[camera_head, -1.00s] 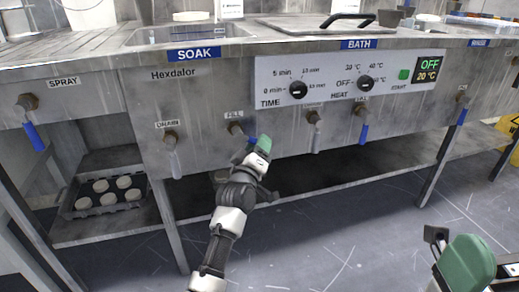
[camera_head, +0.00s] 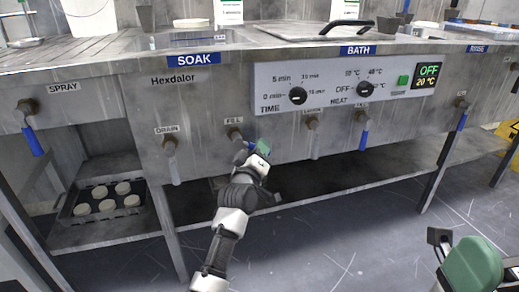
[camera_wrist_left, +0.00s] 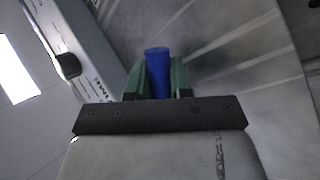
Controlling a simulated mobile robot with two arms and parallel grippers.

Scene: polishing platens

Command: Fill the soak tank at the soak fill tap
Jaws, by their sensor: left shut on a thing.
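The soak fill tap (camera_head: 235,134) sits on the steel front panel under the FILL label, below the blue SOAK sign (camera_head: 194,59). My left gripper (camera_head: 257,150) is at this tap, shut on its blue lever handle. In the left wrist view the blue handle (camera_wrist_left: 157,72) stands between the two green fingers. In the head view the gripper mostly hides the handle. The soak tank (camera_head: 200,36) is the sink behind the sign; its water level cannot be seen. My right gripper (camera_head: 465,262) is at the lower right, partly cut off, its opening unclear.
The drain tap (camera_head: 170,147) hangs left of the fill tap, and the spray tap (camera_head: 30,110) is farther left. The bath control panel (camera_head: 340,82) and more taps are to the right. A tray (camera_head: 68,215) with several pale discs stands on the lower shelf.

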